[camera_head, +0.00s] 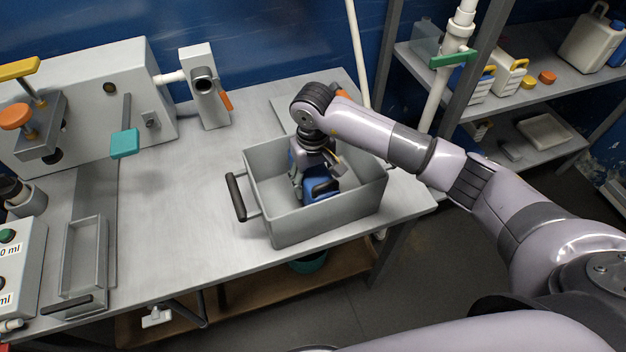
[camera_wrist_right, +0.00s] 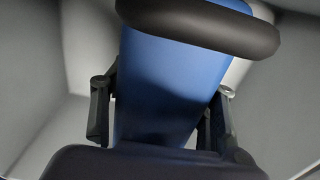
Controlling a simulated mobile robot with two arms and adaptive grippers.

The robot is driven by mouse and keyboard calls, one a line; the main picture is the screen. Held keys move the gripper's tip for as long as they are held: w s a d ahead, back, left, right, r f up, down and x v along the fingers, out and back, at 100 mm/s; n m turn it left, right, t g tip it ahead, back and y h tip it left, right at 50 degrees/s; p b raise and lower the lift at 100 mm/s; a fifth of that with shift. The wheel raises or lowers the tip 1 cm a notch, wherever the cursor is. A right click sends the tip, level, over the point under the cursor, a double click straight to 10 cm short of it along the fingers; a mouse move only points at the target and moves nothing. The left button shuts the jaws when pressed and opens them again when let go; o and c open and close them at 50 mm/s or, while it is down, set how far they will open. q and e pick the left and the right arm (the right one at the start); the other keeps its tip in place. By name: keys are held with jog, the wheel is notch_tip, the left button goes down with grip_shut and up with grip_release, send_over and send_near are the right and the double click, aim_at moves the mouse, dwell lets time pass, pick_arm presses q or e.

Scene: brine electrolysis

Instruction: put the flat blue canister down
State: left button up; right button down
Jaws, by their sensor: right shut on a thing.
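The flat blue canister (camera_head: 321,187) is down inside the grey bin (camera_head: 330,223) on the table. My right gripper (camera_head: 312,180) reaches into the bin from above and is shut on it. In the right wrist view the blue canister (camera_wrist_right: 170,85) fills the middle, with a dark handle (camera_wrist_right: 200,22) across its upper part. The right gripper's fingers (camera_wrist_right: 162,120) stand on both sides of it. Whether the canister touches the bin floor cannot be told, as the gripper hides part of it. My left gripper is not in view.
The bin has a black handle (camera_head: 238,197) on its left side. A grey machine (camera_head: 85,100) with a teal lever stands at the back left, and a small tray (camera_head: 84,255) lies at the left. The table between tray and bin is clear. A shelf (camera_head: 540,85) with canisters stands at the right.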

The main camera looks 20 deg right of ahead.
aim_at(313, 169)
jog(key=shift+f, duration=0.5)
jog(key=shift+w, duration=0.1)
jog(key=c, duration=0.6)
grip_release()
jog(key=shift+f, duration=0.15)
jog(key=shift+r, duration=0.2)
notch_tip(313, 169, up, 10)
jog(key=shift+r+b, duration=0.2)
jog(key=shift+b, duration=0.9)
jog(key=shift+r, duration=0.75)
